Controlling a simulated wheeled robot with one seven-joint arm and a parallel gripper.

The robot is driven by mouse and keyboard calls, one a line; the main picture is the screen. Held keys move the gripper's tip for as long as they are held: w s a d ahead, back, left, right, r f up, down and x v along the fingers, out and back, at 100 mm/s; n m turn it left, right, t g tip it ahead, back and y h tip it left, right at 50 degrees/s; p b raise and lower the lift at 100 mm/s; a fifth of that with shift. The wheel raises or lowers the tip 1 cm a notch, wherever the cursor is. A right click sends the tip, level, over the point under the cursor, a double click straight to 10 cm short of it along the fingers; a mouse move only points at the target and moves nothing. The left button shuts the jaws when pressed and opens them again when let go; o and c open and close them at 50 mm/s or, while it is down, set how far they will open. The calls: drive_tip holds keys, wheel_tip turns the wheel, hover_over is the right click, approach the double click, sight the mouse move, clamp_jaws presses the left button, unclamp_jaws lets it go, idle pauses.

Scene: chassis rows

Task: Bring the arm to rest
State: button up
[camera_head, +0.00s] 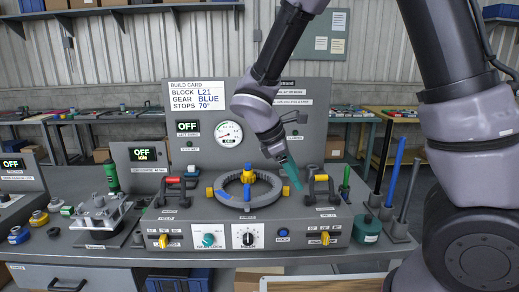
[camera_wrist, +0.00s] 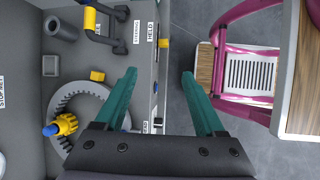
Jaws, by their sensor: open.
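My gripper (camera_head: 291,174) has teal fingers and hangs in front of the grey panel, near the right side of the grey ring (camera_head: 222,192). In the wrist view my gripper (camera_wrist: 161,95) is open, with nothing between its fingers. The ring (camera_wrist: 62,105) lies left of the fingers there, with a yellow gear with a blue tip (camera_wrist: 63,125) on it. My arm reaches down from the upper right in the head view.
Blue and grey rods (camera_head: 395,172) stand at the right. A teal knob (camera_head: 208,240) and a black dial (camera_head: 248,239) are on the front. The wrist view shows a magenta chair (camera_wrist: 245,65) beyond the bench edge.

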drive_tip(key=s+d+r+m+t+y, duration=0.2)
drive_tip(key=s+d+r+m+y, duration=0.2)
drive_tip(key=d+r+m, duration=0.3)
drive_tip(key=s+d+r+m+t+y, duration=0.3)
drive_tip(key=d+r+m, duration=0.5)
drive_tip(key=r+m, duration=0.6)
drive_tip(key=shift+s+d+r+m+y, duration=0.3)
drive_tip(key=shift+s+y, duration=0.1)
drive_tip(key=shift+s, duration=0.45)
